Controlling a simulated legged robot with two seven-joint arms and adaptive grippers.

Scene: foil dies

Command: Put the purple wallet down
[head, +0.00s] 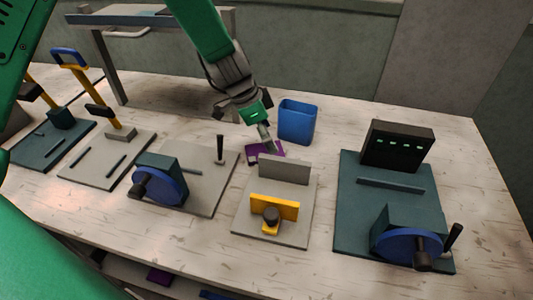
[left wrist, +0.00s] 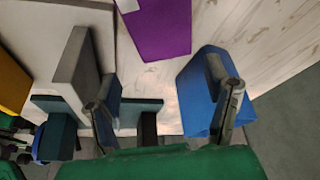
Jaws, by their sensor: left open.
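The purple wallet (head: 265,150) lies flat on the table, partly hidden behind a grey upright plate and under my gripper. It also shows in the left wrist view (left wrist: 160,32) at the top, with a small pale patch at one corner. My left gripper (head: 264,136) is just above the wallet in the head view. In the left wrist view its two fingers (left wrist: 162,98) are spread apart with nothing between them, and the wallet is clear of them. My right gripper is not in view.
A blue bin (head: 298,121) stands right behind the wallet. A grey fixture with a yellow clamp (head: 275,207) is in front of it. A dark green press with a crank (head: 390,205) is at the right. Another purple item (head: 158,276) is below the table.

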